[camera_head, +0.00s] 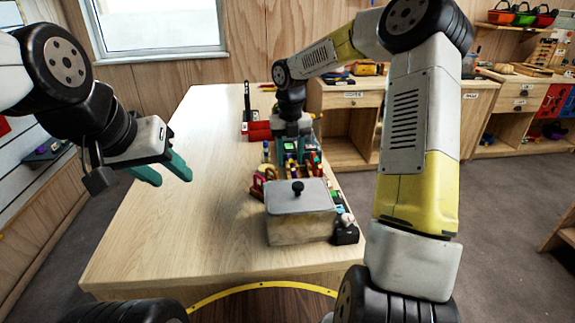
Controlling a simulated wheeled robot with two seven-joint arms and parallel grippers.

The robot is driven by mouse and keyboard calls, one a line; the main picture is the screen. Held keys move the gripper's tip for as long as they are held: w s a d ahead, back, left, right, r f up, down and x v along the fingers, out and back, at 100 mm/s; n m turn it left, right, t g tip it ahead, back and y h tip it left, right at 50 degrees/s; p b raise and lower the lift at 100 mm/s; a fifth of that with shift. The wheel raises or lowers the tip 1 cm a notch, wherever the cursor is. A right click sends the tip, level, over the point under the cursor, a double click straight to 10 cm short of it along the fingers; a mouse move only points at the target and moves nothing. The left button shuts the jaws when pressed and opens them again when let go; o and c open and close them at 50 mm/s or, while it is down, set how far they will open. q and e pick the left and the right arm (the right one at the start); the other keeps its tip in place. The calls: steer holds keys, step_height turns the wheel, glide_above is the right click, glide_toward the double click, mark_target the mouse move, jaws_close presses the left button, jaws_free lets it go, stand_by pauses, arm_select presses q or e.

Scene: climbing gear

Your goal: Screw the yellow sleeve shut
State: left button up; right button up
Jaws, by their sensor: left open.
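Several small colourful pieces of climbing gear (262,182), with red, pink and yellow parts, stand together on the wooden table (190,190). A yellow sleeve cannot be told apart among them at this size. My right gripper (294,152) points down at the far side of this group, close to the pieces. Its teal fingers are partly hidden, and I cannot tell whether it holds anything. My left gripper (171,175) is open and empty above the table's left side, well apart from the gear.
A box with a grey lid and black knob (297,197) stands in front of the gear. A small black object (344,233) is at its right. A red item (259,131) lies farther back. The table's left half is clear.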

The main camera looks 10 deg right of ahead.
steer(key=shift+a, duration=0.55)
steer(key=shift+f, duration=1.45)
steer(key=shift+d, duration=0.75)
steer(key=shift+w+r, duration=0.1)
steer(key=shift+r, duration=1.35)
